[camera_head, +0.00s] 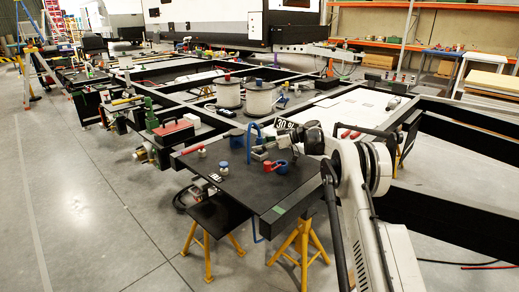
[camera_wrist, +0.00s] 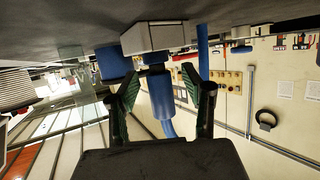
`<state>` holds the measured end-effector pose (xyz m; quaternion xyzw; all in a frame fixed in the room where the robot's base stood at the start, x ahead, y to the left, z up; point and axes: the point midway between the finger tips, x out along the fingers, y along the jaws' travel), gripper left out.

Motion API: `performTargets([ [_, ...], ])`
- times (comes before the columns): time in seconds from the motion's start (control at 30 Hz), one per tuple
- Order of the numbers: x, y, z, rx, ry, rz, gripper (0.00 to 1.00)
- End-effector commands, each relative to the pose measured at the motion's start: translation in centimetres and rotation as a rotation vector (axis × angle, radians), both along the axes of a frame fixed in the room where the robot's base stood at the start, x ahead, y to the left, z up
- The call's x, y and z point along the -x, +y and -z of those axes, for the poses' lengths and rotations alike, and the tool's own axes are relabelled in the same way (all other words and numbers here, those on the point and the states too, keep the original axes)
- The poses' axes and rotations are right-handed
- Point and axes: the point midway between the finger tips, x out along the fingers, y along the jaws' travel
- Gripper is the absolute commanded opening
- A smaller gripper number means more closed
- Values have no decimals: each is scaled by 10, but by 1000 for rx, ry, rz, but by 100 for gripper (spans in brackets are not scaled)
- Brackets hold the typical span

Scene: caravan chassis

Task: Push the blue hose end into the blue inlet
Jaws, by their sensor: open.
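In the wrist view a pale block (camera_wrist: 153,38) carries a short blue fitting, which looks like the blue inlet (camera_wrist: 155,58). The blue hose end (camera_wrist: 162,95), a thick blue cylinder, lies in line with it, close to or touching it; I cannot tell how deep it sits. A blue hose (camera_wrist: 169,129) curves away behind it. My gripper (camera_wrist: 160,85) is open, with one finger on each side of the hose end and visible gaps. In the head view my gripper (camera_head: 275,146) is over the black table, small and partly hidden by my wrist.
A blue cylinder (camera_wrist: 112,62) stands beside the block, and an upright blue tube (camera_wrist: 203,50) is on the other side. The black table (camera_head: 225,185) also holds a red rounded item (camera_head: 281,166) and small fittings (camera_head: 223,169). Its front left area is mostly clear.

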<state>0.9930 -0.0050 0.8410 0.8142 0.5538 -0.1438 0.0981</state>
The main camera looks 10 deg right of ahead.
Motion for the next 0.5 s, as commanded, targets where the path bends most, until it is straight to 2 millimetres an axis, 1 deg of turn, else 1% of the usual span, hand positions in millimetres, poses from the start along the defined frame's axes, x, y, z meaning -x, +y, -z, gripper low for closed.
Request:
performTargets([
  [0.07,0,0,0,0,0,0,44],
  [0.1,0,0,0,0,0,0,41],
  [0.4,0,-1,0,0,0,0,1],
  [0.5,0,-1,0,0,0,0,0],
])
